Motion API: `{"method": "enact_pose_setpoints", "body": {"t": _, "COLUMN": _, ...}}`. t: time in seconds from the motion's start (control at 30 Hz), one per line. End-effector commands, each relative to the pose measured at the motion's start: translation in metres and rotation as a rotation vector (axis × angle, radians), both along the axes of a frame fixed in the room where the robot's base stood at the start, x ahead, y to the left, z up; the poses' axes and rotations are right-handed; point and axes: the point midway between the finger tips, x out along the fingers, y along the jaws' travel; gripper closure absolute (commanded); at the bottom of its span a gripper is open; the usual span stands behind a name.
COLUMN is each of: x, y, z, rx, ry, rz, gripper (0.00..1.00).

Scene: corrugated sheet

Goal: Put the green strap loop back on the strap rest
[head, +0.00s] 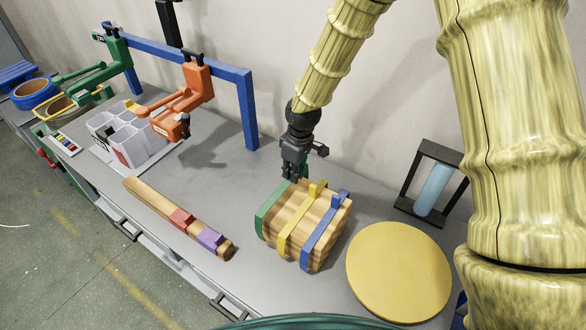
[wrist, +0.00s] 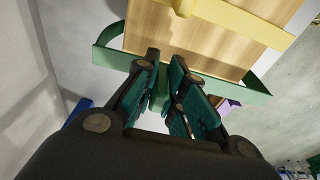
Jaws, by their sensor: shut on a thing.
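The green strap loop (head: 268,212) is at the left end of the striped wooden block (head: 315,221) in the head view. In the wrist view the loop (wrist: 112,57) spans wider than the block (wrist: 200,40), with gaps at both sides; I cannot tell how far it still surrounds the block. My gripper (head: 291,174) points down at the loop's upper part. In the wrist view my gripper's fingers (wrist: 166,66) are shut on a green upright tab of the loop. I cannot tell for certain which object is the strap rest.
Yellow (head: 294,224) and blue (head: 322,234) straps circle the block. A wooden bar (head: 152,197) with red and purple pieces lies left. A yellow disc (head: 398,271) and a black frame (head: 408,187) with a blue cylinder stand right. A blue rail (head: 248,110) rises behind.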

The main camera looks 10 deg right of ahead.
Motion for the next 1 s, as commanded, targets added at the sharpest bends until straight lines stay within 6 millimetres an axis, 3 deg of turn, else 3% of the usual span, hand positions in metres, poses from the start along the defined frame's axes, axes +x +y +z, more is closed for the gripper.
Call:
{"method": "enact_pose_setpoints", "body": {"t": 0.5, "x": 0.000, "y": 0.000, "z": -0.031, "rx": 0.000, "ry": 0.000, "rz": 0.000, "gripper": 1.00}}
{"method": "enact_pose_setpoints", "body": {"t": 1.0, "x": 0.000, "y": 0.000, "z": -0.034, "rx": 0.000, "ry": -0.001, "rz": 0.000, "gripper": 1.00}}
